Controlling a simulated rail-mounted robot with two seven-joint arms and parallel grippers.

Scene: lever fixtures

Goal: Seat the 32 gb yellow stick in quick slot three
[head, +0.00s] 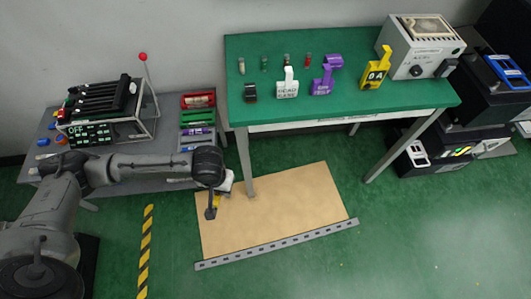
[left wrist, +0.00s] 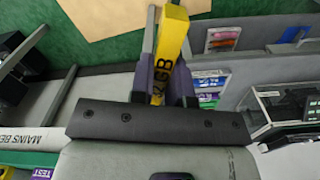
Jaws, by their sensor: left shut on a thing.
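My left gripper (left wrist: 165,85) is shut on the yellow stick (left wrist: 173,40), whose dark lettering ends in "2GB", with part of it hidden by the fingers. In the head view the left gripper (head: 213,207) hangs over the floor beside the grey bench, and only a small yellow patch of the stick (head: 217,200) shows. A black slotted unit (head: 98,100) with a green "OFF" display stands on the bench; it is apart from the gripper. I cannot tell which slot is quick slot three. My right gripper is not in view.
The grey bench (head: 48,130) carries a rack of coloured items (head: 198,122). The green table (head: 255,55) holds several tagged fixtures, including a yellow one (head: 376,70), and a grey machine (head: 420,50). A tan board (head: 290,210) lies on the open floor.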

